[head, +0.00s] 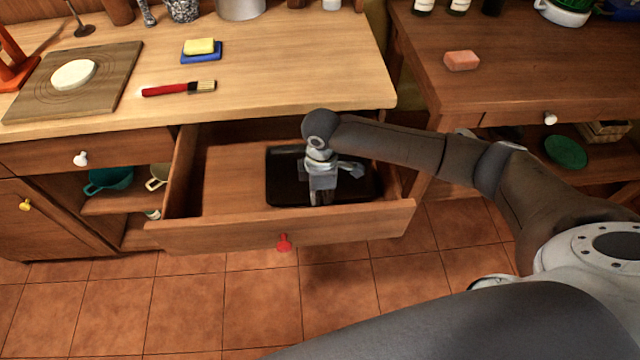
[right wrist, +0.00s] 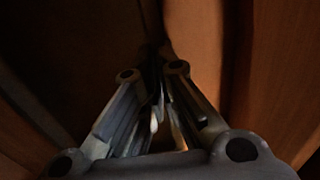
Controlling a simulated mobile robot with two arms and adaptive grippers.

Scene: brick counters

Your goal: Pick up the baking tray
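The baking tray (head: 283,186) is a dark, flat, rectangular tray lying in the right part of an open drawer (head: 215,178). My right gripper (head: 320,199) points down over the tray's front part, inside the drawer, and hides part of the tray. In the dark right wrist view, the fingers of my right gripper (right wrist: 155,62) come in close to each other. I cannot tell whether the tray's edge is between them. My left gripper is not in view.
The drawer front (head: 350,222) with its red knob (head: 284,242) stands close in front of the gripper. The counter above holds a cutting board (head: 120,75), a brush (head: 178,88) and a yellow sponge (head: 200,46). The tiled floor (head: 185,310) is clear.

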